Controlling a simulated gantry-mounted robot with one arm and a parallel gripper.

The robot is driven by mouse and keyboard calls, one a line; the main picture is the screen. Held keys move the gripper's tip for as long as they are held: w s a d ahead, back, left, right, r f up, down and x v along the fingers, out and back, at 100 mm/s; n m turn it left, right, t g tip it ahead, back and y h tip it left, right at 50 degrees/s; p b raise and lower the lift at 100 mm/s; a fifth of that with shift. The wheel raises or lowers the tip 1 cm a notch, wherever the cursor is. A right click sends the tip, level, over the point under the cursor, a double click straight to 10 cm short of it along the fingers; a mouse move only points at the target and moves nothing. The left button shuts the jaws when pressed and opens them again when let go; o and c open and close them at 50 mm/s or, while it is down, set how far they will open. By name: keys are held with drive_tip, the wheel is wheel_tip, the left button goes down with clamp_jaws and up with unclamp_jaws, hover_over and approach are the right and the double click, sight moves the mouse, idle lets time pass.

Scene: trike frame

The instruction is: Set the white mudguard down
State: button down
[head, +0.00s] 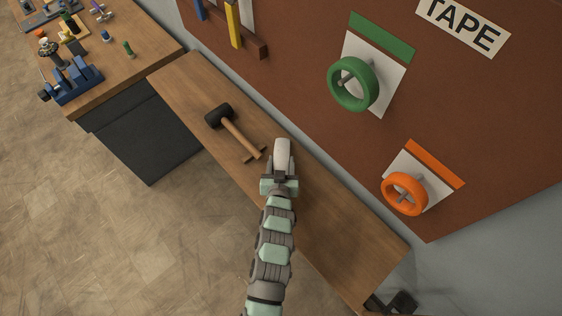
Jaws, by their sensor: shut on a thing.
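The white mudguard (282,152) is a small pale curved piece at the end of my arm, over the wooden bench near its back edge. My gripper (281,173) is shut on the mudguard's near end. The mudguard points away from me toward the brown wall board. From this one view I cannot tell whether it touches the bench top (330,237) or is held above it. The fingertips are partly hidden by the wrist.
A black-headed mallet (238,133) lies on the bench just left of the mudguard. Green tape (353,84) and orange tape (405,194) hang on the brown board (300,70). A second workbench (150,40) with a blue vise (77,86) stands at left. The bench's right part is clear.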

drive_tip(key=shift+f, duration=0.15)
drive_tip(key=c, duration=0.6)
unclamp_jaws()
